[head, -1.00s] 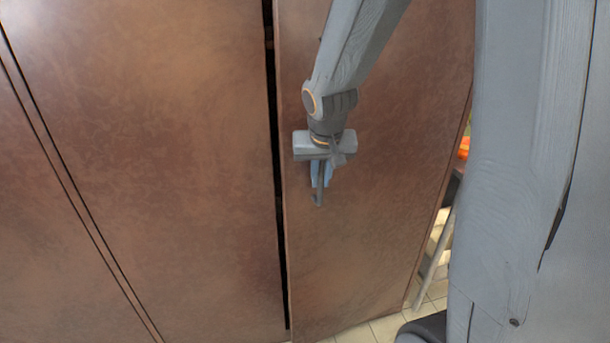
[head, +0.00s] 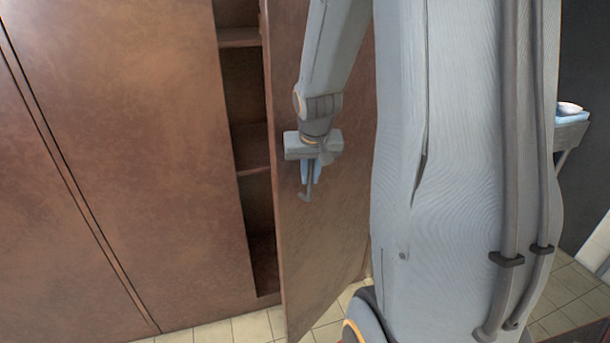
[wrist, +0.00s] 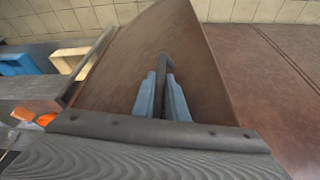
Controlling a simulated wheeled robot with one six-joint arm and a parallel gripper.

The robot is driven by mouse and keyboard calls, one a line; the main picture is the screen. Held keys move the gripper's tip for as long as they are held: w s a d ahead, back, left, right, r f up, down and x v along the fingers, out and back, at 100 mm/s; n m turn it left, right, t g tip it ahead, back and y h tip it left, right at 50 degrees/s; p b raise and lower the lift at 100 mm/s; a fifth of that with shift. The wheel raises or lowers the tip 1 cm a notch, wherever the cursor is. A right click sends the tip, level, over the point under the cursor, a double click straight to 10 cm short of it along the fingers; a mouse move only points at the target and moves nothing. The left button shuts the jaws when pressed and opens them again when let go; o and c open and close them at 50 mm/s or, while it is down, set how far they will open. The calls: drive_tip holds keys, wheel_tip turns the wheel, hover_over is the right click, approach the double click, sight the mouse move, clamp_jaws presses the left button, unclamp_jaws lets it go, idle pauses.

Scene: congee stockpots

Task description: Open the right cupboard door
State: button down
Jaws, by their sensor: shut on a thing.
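The right cupboard door (head: 330,235) is a brown panel standing partly open, its left edge swung out from the cupboard. It also shows in the wrist view (wrist: 120,80). A dark bar handle (head: 305,196) is on its outer face near the free edge. My gripper (head: 311,172) is at the handle, and its blue fingers are shut on it. In the wrist view the handle (wrist: 164,65) runs between the two blue fingers (wrist: 163,97). My arm hides part of the door's right side.
The open gap shows cupboard shelves (head: 252,172) inside. The left cupboard door (head: 130,150) is closed. Tiled floor (head: 235,328) lies below. A stand with a pale item (head: 570,118) is at the far right. An orange thing (wrist: 30,117) shows in the wrist view.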

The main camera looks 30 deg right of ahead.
drive_tip(key=shift+w+d+r, duration=0.1)
drive_tip(key=shift+w, duration=0.05)
drive_tip(key=c, duration=1.8)
unclamp_jaws()
drive_tip(key=shift+d, duration=0.1)
drive_tip(key=shift+o, duration=0.2)
drive_tip(key=shift+a, duration=0.2)
drive_tip(key=shift+b+v, duration=0.8)
drive_tip(key=shift+v, duration=3.05)
